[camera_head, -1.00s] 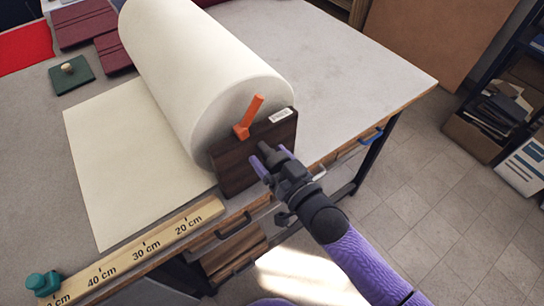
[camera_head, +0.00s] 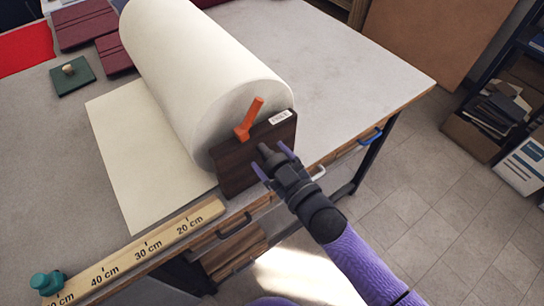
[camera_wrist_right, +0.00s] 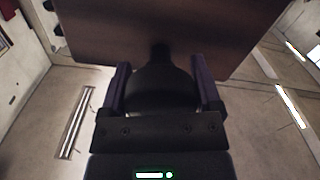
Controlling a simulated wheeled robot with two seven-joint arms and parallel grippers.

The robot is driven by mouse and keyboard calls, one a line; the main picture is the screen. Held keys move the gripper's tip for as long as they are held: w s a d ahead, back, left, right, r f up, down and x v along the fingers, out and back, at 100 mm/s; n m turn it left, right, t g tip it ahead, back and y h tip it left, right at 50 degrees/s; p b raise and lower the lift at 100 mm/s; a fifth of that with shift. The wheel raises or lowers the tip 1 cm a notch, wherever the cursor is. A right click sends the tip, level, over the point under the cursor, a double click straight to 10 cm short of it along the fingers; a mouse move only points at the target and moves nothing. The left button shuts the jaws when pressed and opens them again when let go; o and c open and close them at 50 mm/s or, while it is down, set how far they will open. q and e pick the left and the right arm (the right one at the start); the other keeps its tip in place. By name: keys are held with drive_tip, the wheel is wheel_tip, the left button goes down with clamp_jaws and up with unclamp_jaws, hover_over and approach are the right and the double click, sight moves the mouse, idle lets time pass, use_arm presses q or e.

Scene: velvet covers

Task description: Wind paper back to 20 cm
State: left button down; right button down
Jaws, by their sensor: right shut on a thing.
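A large cream paper roll (camera_head: 200,70) lies on the table, with a flat sheet (camera_head: 150,165) drawn out to its left. The sheet's free edge meets the wooden ruler (camera_head: 165,240) a little beyond the 30 cm mark. A dark wooden end block (camera_head: 238,172) covers part of the roll's near end, with an orange lever (camera_head: 249,119) tilted upright above it. My right gripper (camera_head: 273,165) is shut on a dark handle (camera_wrist_right: 160,85) in front of the block. The handle is partly hidden by the fingers. My left gripper is out of view.
A teal knob (camera_head: 46,283) sits at the ruler's left end. A green pad with a small knob (camera_head: 72,75) and dark red covers (camera_head: 85,25) lie at the far left. The table right of the roll is clear.

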drive_tip(key=n, duration=0.3)
drive_tip(key=shift+n, duration=0.4)
drive_tip(key=n, duration=0.5)
drive_tip(key=shift+n, duration=1.1)
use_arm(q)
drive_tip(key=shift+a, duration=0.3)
use_arm(e)
unclamp_jaws()
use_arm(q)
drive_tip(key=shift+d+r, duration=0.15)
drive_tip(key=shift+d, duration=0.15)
use_arm(e)
drive_tip(key=v, duration=1)
